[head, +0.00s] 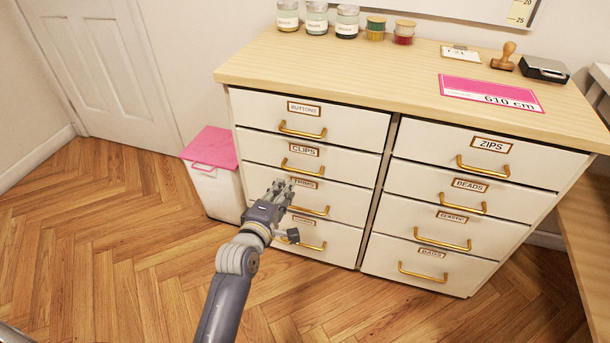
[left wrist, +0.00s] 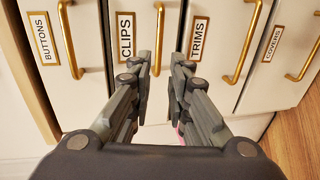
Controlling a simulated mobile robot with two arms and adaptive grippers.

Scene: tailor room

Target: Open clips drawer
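The clips drawer (head: 258,150) is the second drawer down in the left column of a white cabinet, under the buttons drawer. It looks shut. Its brass bar handle (head: 302,172) is just beyond my left gripper (head: 284,186). In the left wrist view my left gripper (left wrist: 162,65) is open and empty. There the clips handle (left wrist: 159,32) shows between the fingertips and ahead of them, with the CLIPS label (left wrist: 125,36) to the left. I see no contact with the handle. My right gripper is not in view.
The trims drawer handle (head: 310,211) is close below my gripper, and the buttons handle (head: 302,132) is above. A white bin with a pink lid (head: 210,147) stands at the cabinet's left side. Jars (head: 317,19) stand on the top. The wooden floor (head: 110,235) in front is clear.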

